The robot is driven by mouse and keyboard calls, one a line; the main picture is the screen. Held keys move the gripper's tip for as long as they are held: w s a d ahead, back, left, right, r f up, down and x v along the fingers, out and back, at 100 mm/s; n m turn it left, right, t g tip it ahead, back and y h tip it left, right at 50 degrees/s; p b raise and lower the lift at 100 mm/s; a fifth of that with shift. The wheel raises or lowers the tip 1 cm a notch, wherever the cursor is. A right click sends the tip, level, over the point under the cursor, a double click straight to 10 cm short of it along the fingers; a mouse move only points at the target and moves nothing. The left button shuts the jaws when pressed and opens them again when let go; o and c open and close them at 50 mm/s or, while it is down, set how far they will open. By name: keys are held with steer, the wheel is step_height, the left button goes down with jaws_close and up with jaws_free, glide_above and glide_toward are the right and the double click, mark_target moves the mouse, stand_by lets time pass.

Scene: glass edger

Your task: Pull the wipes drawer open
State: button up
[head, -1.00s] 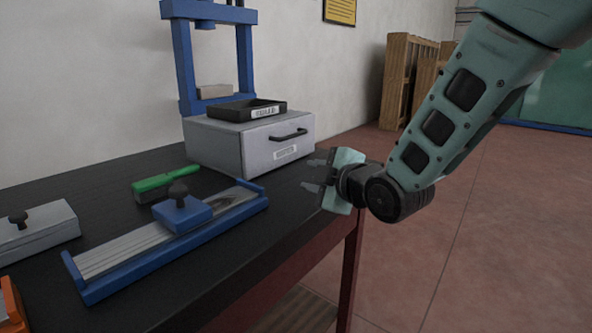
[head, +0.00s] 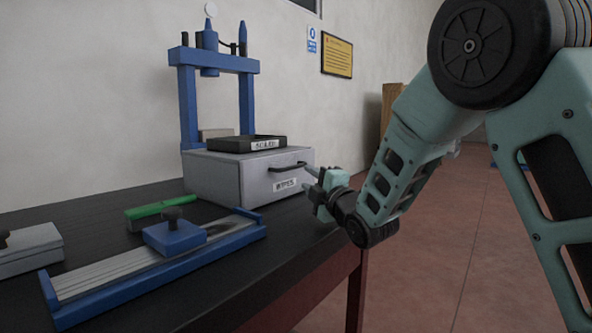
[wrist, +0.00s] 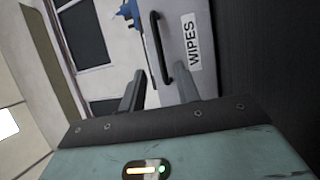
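The wipes drawer (head: 278,181) is the light grey front of a box on the dark table, with a dark bar handle and a white WIPES label (head: 285,185). It looks shut. In the wrist view the label (wrist: 194,40) and the dark handle (wrist: 160,48) show sideways, just beyond the fingertips. My gripper (head: 308,172) is in front of the drawer's right part, close to the handle. Its two fingers (wrist: 158,75) are apart with nothing seen between them. The handle appears roughly in line with the gap; I see no clear contact.
A black tray labelled SCRAP (head: 247,144) sits on the box, before a blue press frame (head: 247,105). A green-handled tool (head: 158,209) and a blue fixture (head: 165,262) lie left on the black table (head: 100,205).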

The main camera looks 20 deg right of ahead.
mark_target(294, 168)
steer(key=x, duration=0.7)
steer(key=shift+w+a, duration=0.1)
steer(key=shift+w, duration=0.25)
jaws_close()
